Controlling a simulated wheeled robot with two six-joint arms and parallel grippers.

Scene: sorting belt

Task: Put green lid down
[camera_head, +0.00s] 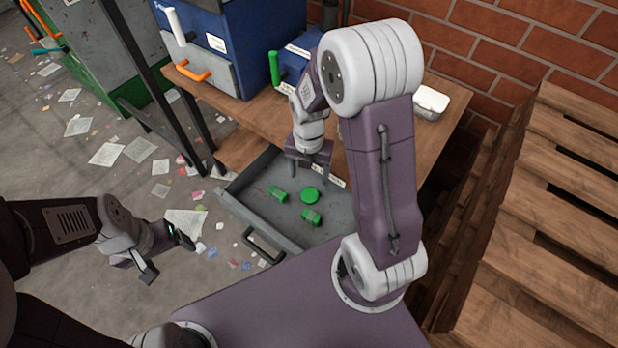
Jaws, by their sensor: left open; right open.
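The green lid (310,195) lies flat on the floor of the open grey drawer (240,183). Two other green pieces lie beside it, one to its left (279,194) and one just below it (312,217). My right gripper (310,179) is over the far part of the drawer, fingers pointing down and apart, just behind the lid. It holds nothing that I can see. My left gripper (168,258) is open and empty, left of the drawer and over the littered floor.
The drawer's dark handle (262,246) faces me. A wooden bench (225,108) carries blue-and-grey boxes (240,45) and a white container (431,102). Wooden pallets (550,220) stand at the right by a brick wall. Papers litter the floor at left.

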